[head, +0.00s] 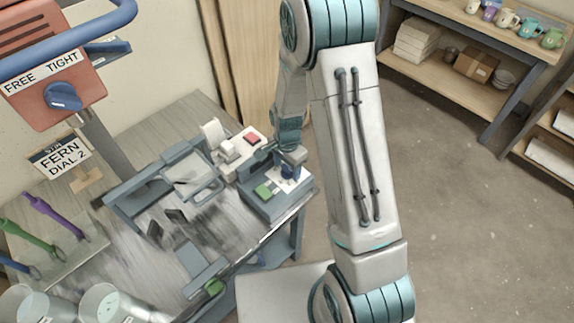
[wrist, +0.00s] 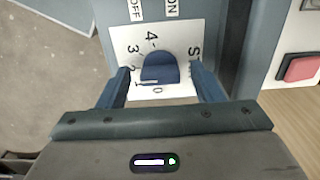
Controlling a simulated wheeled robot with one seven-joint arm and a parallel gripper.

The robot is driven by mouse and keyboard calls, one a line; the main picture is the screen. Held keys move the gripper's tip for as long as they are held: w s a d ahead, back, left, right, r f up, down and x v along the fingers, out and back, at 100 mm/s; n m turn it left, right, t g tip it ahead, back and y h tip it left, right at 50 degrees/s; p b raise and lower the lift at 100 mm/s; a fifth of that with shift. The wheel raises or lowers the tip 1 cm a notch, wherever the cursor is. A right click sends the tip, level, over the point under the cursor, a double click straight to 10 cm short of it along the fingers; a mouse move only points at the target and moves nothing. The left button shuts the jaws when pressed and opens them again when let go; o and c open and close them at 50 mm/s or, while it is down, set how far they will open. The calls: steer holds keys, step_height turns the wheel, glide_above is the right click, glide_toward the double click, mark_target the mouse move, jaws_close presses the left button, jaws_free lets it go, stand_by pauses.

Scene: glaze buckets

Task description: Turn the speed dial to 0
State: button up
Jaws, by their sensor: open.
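The speed dial is a blue knob (wrist: 160,68) on a white scale plate (wrist: 122,44) marked with digits from 0 to 4. The 0 and 1 sit at the knob's near side in the wrist view; which mark the knob points to is not clear. My gripper (wrist: 162,80) is open, with one finger left and one right of the knob. Whether the fingers touch it cannot be told. In the head view, my gripper (head: 289,162) is over the grey box (head: 268,209) carrying the dial, and hides part of it.
A green button (head: 263,190) is on the same box. A red button (wrist: 302,68) is on a white unit (head: 233,153) beside it. ON and OFF labels lie beyond the dial. A sign (head: 62,157) reads "FERN DIAL 2". A red press with a blue knob (head: 64,96) stands left.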

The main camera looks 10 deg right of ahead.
steer(key=c, duration=1)
steer(key=n+b, duration=0.2)
steer(key=n, duration=0.2)
steer(key=shift+f+b, duration=0.1)
steer(key=shift+b, duration=0.2)
steer(key=n+b, duration=0.1)
steer(key=n, duration=0.2)
steer(key=shift+n, duration=0.3)
steer(key=n+b, duration=0.1)
steer(key=n, duration=0.3)
steer(key=shift+d, duration=0.1)
steer(key=shift+n+b, duration=0.35)
steer(key=shift+n, duration=1.75)
